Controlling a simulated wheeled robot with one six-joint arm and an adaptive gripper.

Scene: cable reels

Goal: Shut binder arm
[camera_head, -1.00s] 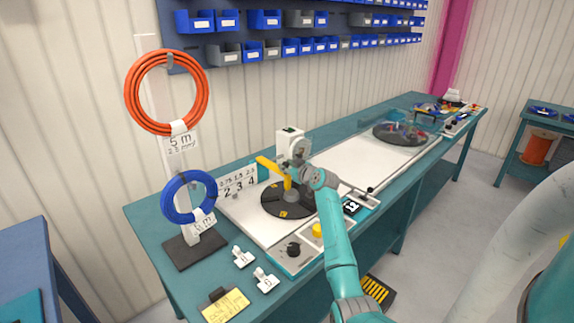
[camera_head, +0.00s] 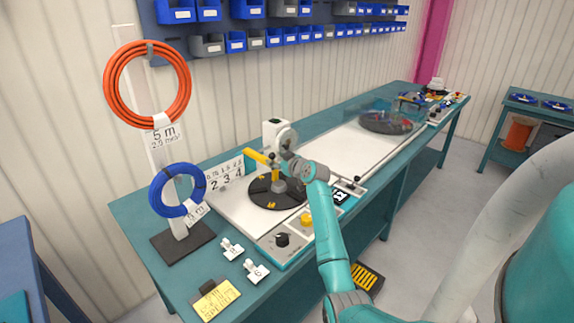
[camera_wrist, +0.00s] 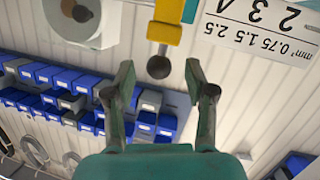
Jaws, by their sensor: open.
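The yellow binder arm (camera_head: 257,157) stands out above the black round turntable (camera_head: 277,191) on the bench, on a yellow post, in the head view. In the wrist view the yellow arm (camera_wrist: 164,32) comes in from the top and ends in a dark ball knob (camera_wrist: 158,67). My gripper (camera_wrist: 159,76) is open, with one finger on each side of the knob in the picture. I cannot tell how far the knob lies beyond the fingertips. In the head view my wrist is right beside the yellow arm and hides part of it.
A white machine with a grey disc (camera_head: 274,133) stands behind the turntable. A scale plate (camera_head: 226,176) is at the left. A stand holds an orange coil (camera_head: 148,84) and a blue coil (camera_head: 178,190). Black and yellow knobs (camera_head: 306,219) sit at the front edge.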

